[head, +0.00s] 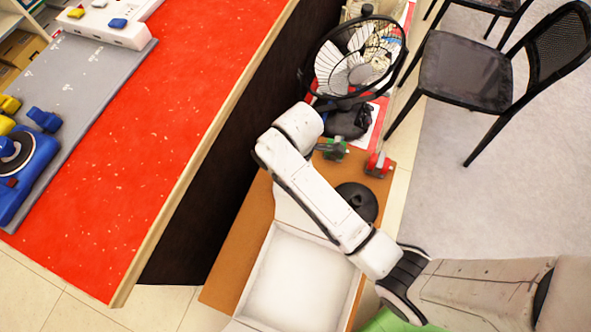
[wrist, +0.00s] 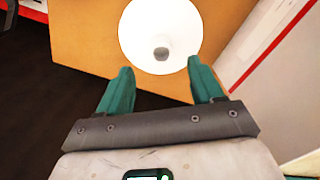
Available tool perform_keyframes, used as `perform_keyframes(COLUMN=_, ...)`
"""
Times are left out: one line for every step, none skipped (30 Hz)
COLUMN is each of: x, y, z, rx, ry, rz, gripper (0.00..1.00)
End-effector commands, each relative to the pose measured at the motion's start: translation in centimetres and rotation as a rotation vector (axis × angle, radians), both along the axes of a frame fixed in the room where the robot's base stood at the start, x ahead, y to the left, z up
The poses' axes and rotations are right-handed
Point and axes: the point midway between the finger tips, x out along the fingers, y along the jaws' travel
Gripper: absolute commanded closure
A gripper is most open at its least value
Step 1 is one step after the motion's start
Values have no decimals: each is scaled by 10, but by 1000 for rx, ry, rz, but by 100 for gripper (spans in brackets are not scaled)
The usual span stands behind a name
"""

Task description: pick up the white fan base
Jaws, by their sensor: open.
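The white fan base (wrist: 160,25) is a round white disc with a small grey knob near its lower middle. In the wrist view it lies on a brown board (wrist: 80,32), at the top centre. My gripper (wrist: 158,75) is open, with its two teal fingers apart, one at each lower side of the disc. The fan base lies ahead of the fingertips; I cannot tell the height gap. In the head view I cannot make out the fan base, and my arm covers part of the brown board.
A black round base (head: 357,201) lies on the board beside my arm. A white open box (head: 290,280) stands at its near end. Small green (head: 333,150) and red (head: 378,165) tools and a fan (head: 355,62) are farther back. A red-topped counter (head: 150,130) is left, black chairs (head: 465,72) right.

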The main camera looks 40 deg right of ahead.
Motion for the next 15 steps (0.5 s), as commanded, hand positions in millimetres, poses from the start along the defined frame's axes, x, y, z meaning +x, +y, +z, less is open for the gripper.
perform_keyframes(x=0, y=0, z=-9, rx=-1, ry=1, rz=0, gripper=34)
perform_keyframes(x=0, y=0, z=-12, rx=-1, ry=1, rz=0, gripper=34)
perform_keyframes(x=0, y=0, z=-16, rx=-1, ry=1, rz=0, gripper=34)
perform_keyframes(x=0, y=0, z=-18, rx=0, ry=0, rz=0, gripper=34)
perform_keyframes(x=0, y=0, z=-20, rx=0, ry=0, rz=0, gripper=34)
perform_keyframes(x=0, y=1, z=-22, rx=0, ry=0, rz=0, gripper=34)
perform_keyframes(x=0, y=1, z=-23, rx=0, ry=0, rz=0, gripper=34)
perform_keyframes(x=0, y=1, z=-26, rx=0, ry=0, rz=0, gripper=34)
perform_keyframes(x=0, y=1, z=-30, rx=0, ry=0, rz=0, gripper=34)
perform_keyframes(x=0, y=2, z=-33, rx=0, ry=0, rz=0, gripper=34)
perform_keyframes(x=0, y=2, z=-38, rx=-1, ry=1, rz=0, gripper=34)
perform_keyframes(x=0, y=3, z=-44, rx=-1, ry=1, rz=0, gripper=34)
perform_keyframes(x=0, y=3, z=-49, rx=-1, ry=1, rz=0, gripper=34)
perform_keyframes(x=0, y=4, z=-53, rx=0, ry=2, rz=0, gripper=34)
perform_keyframes(x=0, y=4, z=-59, rx=0, ry=1, rz=0, gripper=34)
